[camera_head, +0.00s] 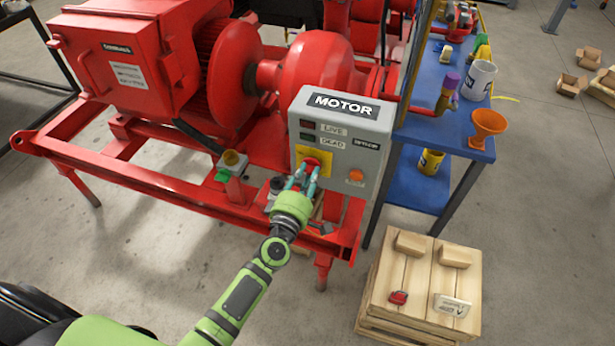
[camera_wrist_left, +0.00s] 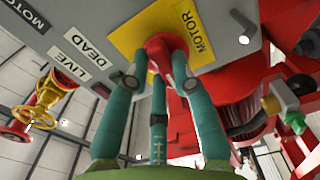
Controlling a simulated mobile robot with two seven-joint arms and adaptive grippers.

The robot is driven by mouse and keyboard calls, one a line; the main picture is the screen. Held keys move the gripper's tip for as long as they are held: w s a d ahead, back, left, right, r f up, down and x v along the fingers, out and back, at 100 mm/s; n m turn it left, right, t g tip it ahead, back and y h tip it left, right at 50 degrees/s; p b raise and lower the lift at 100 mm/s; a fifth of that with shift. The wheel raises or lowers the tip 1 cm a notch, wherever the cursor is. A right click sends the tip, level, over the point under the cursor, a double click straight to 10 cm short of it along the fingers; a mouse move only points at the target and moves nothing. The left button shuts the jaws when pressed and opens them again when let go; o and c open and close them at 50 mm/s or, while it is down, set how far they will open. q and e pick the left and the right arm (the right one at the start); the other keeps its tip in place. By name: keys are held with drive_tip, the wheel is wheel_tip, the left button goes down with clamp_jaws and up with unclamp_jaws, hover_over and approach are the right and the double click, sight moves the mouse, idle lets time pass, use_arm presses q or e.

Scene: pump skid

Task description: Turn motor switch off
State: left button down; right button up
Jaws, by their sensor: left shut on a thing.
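The grey motor control box (camera_head: 374,125) stands at the front of the red pump skid, with a MOTOR label on top. Its red switch knob (camera_head: 312,163) sits on a yellow plate; the knob also shows in the left wrist view (camera_wrist_left: 165,48). My left gripper (camera_head: 305,177) has its teal fingers shut around the knob, seen from below in the left wrist view (camera_wrist_left: 160,82). The fingers partly hide the knob, so its exact angle is unclear. The LIVE lamp (camera_head: 308,125) and DEAD lamp (camera_head: 306,137) both look dark. My right gripper is out of view.
An orange button (camera_head: 355,176) is at the box's lower right. A green-and-yellow fitting (camera_head: 232,163) is on the skid frame to the left. A wooden crate (camera_head: 420,325) with small items stands at front right. A blue shelf unit (camera_head: 425,130) holds cups and a funnel.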

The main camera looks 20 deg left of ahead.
use_arm(q)
drive_tip(key=shift+n, duration=0.5)
drive_tip(key=c, duration=1)
unclamp_jaws()
drive_tip(key=shift+c, duration=0.2)
drive_tip(key=shift+s, duration=0.1)
drive_tip(key=s, duration=1.2)
drive_tip(key=shift+a, duration=0.25)
drive_tip(key=shift+w, duration=0.1)
